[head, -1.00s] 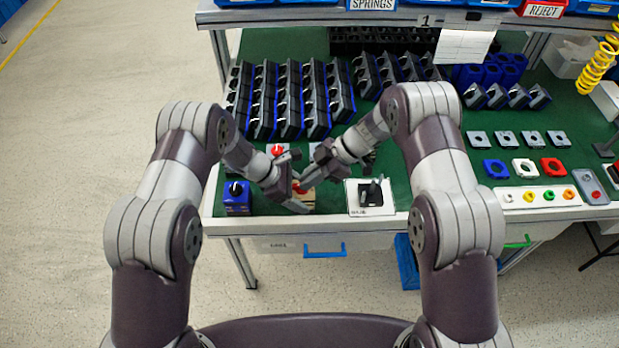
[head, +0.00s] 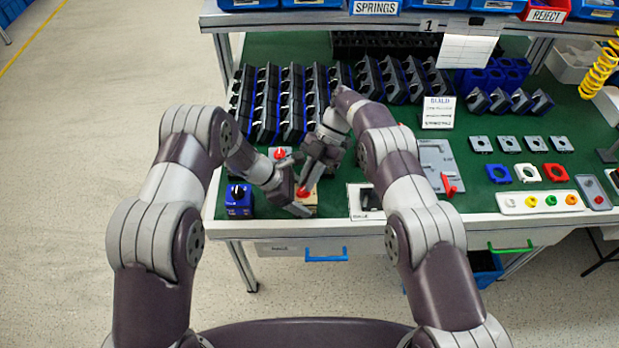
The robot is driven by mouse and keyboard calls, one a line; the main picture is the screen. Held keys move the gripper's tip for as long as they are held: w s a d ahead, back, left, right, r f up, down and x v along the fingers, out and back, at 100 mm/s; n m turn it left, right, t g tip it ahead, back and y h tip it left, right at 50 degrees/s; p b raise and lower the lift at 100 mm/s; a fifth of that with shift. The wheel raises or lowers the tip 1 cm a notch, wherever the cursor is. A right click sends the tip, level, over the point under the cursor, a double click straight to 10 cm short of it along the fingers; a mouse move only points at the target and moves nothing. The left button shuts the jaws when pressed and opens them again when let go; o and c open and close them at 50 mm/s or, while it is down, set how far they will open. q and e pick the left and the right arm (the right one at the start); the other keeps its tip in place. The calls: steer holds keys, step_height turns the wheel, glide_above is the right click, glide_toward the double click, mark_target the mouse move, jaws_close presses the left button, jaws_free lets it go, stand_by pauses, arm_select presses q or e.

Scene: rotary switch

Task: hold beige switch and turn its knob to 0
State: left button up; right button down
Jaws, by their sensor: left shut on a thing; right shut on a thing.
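The beige switch (head: 311,205) is near the front edge of the green table, mostly hidden by my grippers. Its red knob (head: 302,192) shows between them; its pointing and any marks are too small to read. My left gripper (head: 299,207) is shut on the beige switch's body from the left. My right gripper (head: 305,188) comes down from above and is shut on the red knob, its fingers pointing downward.
A blue switch (head: 238,200) stands to the left. Another red-knobbed switch (head: 279,154) is just behind. A white plate with a black switch (head: 356,203) is to the right, partly behind my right arm.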

steer(key=shift+a, duration=0.1)
stand_by(0.3)
steer(key=c, duration=1.2)
jaws_free()
steer(key=shift+o, duration=0.2)
